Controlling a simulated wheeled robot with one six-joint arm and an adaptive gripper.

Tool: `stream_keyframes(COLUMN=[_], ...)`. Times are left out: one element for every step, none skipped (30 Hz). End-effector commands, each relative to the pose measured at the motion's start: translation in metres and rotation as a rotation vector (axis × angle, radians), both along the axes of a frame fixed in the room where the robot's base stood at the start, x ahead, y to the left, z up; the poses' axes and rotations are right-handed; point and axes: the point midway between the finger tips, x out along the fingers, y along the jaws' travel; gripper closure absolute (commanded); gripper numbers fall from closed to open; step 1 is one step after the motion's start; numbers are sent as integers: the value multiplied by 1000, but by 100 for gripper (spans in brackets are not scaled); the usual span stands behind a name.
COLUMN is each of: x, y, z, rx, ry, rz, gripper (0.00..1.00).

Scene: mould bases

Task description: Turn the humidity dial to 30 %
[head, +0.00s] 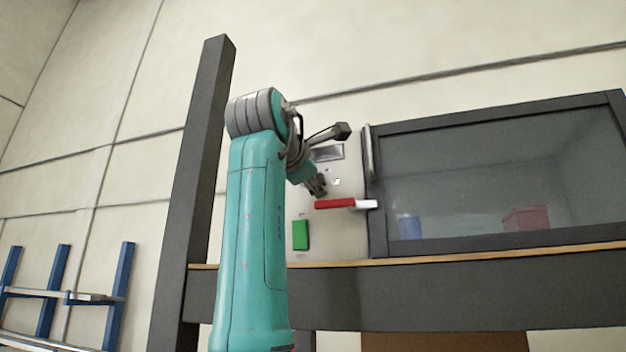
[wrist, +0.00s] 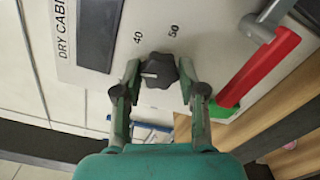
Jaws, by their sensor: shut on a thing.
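The humidity dial (wrist: 160,70) is a dark lobed knob on the light cabinet panel (wrist: 215,38) in the wrist view. My gripper (wrist: 158,75) has one finger on each side of the dial and is shut on it. A short white mark shows on the left part of the dial's face. The printed numbers 40 and 50 stand above the dial; other numbers are not legible, and the left finger covers part of the panel. In the head view my gripper (head: 318,188) is at the panel, and the dial is hidden by it.
A red and white handle (head: 335,203) sticks out just below right of my gripper. A green block (head: 300,235) is lower on the panel. A dark display (head: 328,153) is above. The glass door (head: 490,170) is to the right, with blue and red items behind it.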

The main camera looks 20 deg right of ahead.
Motion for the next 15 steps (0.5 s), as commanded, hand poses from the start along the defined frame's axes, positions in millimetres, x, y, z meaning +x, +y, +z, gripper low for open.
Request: stream_keyframes(x=[1,1,1,1,1,1,1,1,1,1,1,1,1,1,1], y=[1,1,1,1,0,0,0,0,0,0,0,0,0,0,0], z=[-1,-1,-1,-1,-1,-1,-1,-1,-1,-1,-2,-2,-2,-2,-2], rx=[-30,-49,-72,-89,-105,-125,-139,-152,-168,-178,-189,-200,-208,-215,-222], ry=[23,37,54,66,77,92,102,111,123,130,138,146,153,158,164], rz=[2,2,2,2,2,2,2,2,2,2,2,2,1,1,1], gripper=[94,94,94,94,94,94,94,94,94,94,94,94,94,94,94])
